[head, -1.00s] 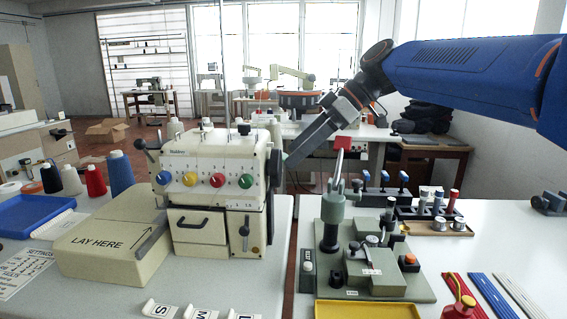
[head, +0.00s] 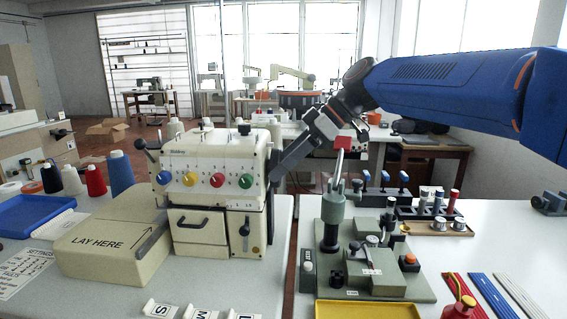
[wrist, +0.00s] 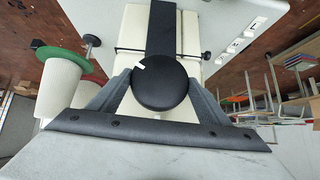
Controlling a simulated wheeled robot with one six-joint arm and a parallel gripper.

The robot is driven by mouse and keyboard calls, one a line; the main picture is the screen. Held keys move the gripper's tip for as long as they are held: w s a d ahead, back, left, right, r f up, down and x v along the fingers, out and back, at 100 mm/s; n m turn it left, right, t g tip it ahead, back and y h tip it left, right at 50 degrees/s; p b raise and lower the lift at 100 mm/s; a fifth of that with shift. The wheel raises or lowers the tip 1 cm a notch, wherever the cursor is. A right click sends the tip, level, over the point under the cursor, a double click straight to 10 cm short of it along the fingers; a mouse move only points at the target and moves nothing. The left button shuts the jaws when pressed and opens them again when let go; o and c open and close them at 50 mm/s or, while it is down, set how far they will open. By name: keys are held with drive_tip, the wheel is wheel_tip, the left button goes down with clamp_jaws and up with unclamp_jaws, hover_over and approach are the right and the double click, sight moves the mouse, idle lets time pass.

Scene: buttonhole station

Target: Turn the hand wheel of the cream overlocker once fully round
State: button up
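The cream overlocker (head: 215,160) stands on the left table in the head view, with coloured dials on its front. Its dark hand wheel (head: 275,165) is on its right side, partly hidden by my gripper (head: 278,172). In the wrist view the hand wheel (wrist: 161,84) is a black disc with a white mark at its upper left. My gripper (wrist: 161,80) has one finger on each side of the disc, spread apart. Little or no gap shows between fingers and rim, and I cannot tell whether they touch it.
A thread cone with a green disc (wrist: 62,62) is left of the fingers in the wrist view. In the head view, a grey-green press (head: 335,225) stands on the right table, across a narrow gap. A "LAY HERE" box (head: 100,240) is left.

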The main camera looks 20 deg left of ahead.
drive_tip(key=shift+w+a+f+m+g+h, duration=0.15)
drive_tip(key=shift+m+g, duration=0.4)
drive_tip(key=shift+g, duration=0.5)
drive_tip(key=shift+w+d+r+m+g+h, duration=0.15)
drive_tip(key=shift+m+g, duration=0.45)
drive_tip(key=shift+g, duration=0.4)
drive_tip(key=shift+w+a+f+m+g+h, duration=0.15)
drive_tip(key=shift+m+g, duration=0.4)
drive_tip(key=shift+g, duration=0.5)
drive_tip(key=o, duration=1)
drive_tip(key=shift+o, duration=0.2)
